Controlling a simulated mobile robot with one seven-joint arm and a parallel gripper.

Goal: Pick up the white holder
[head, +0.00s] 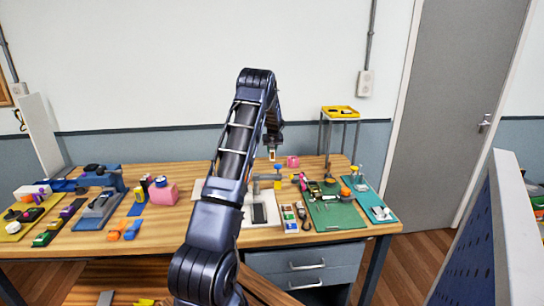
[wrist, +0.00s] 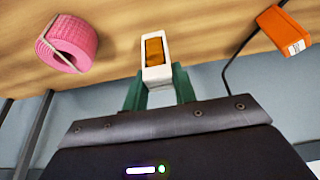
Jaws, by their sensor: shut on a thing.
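The white holder (wrist: 156,58) is a small rectangular frame with an orange-brown middle. I cannot tell whether that middle is a filling or an opening. In the wrist view, the green fingers of my gripper (wrist: 160,88) are shut on its near end. In the head view, my gripper (head: 272,146) hangs over the back part of the wooden table, with the holder (head: 272,155) small and partly hidden at its tips. It appears to be held above the tabletop.
A pink roll (wrist: 68,43) and an orange box (wrist: 284,30) lie on either side in the wrist view. The wooden table (head: 160,240) carries a pink block (head: 162,193), a green mat (head: 335,216) with tools, and several small items. A wall stands behind.

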